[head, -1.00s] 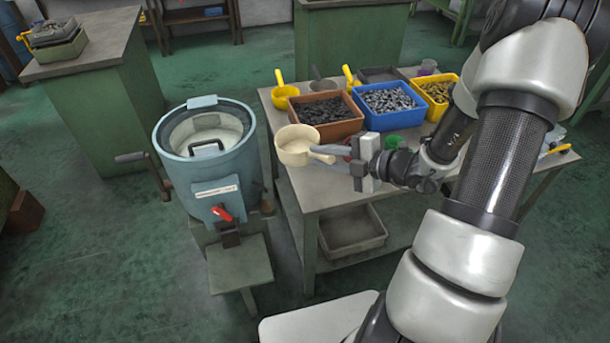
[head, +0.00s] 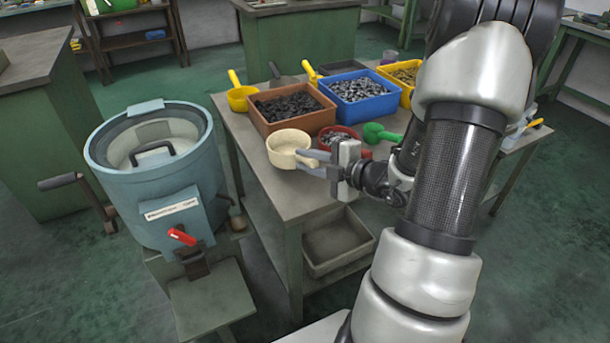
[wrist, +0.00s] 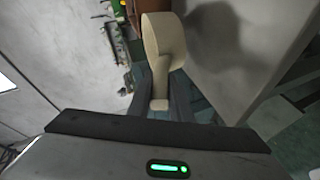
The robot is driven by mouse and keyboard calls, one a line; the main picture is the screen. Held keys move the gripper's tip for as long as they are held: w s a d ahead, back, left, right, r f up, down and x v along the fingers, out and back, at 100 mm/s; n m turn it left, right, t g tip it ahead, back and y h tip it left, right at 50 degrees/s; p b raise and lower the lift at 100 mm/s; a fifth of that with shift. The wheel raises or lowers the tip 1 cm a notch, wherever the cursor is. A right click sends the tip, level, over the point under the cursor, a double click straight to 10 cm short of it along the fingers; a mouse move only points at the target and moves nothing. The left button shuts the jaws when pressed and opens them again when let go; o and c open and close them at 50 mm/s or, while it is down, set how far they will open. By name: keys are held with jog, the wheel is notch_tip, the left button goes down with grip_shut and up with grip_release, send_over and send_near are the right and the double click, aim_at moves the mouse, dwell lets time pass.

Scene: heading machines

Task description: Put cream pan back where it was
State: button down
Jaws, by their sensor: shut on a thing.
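The cream pan (head: 289,148) shows in the head view over the front left part of the grey worktable (head: 285,206). My gripper (head: 312,163) is shut on its handle, reaching in from the right. In the wrist view the cream pan (wrist: 164,42) stands out beyond the fingers, with its handle between the two fingertips of my gripper (wrist: 160,98). From the head view I cannot tell whether the pan touches the tabletop or hangs just above it.
A brown bin (head: 291,117), a blue bin (head: 361,104) and a yellow bin (head: 405,88) of small parts stand behind. A red bowl (head: 338,137) and green scoop (head: 381,133) lie close to my gripper. A yellow pan (head: 241,99) is at the back left. A blue drum machine (head: 157,213) stands left.

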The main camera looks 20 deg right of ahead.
jog(key=shift+f+b, duration=0.7)
jog(key=shift+f, duration=1.15)
jog(key=c, duration=1.6)
grip_release()
jog(key=p+v, duration=0.3)
jog(key=v, duration=0.9)
jog(key=shift+p, duration=0.35)
jog(key=shift+w, duration=0.1)
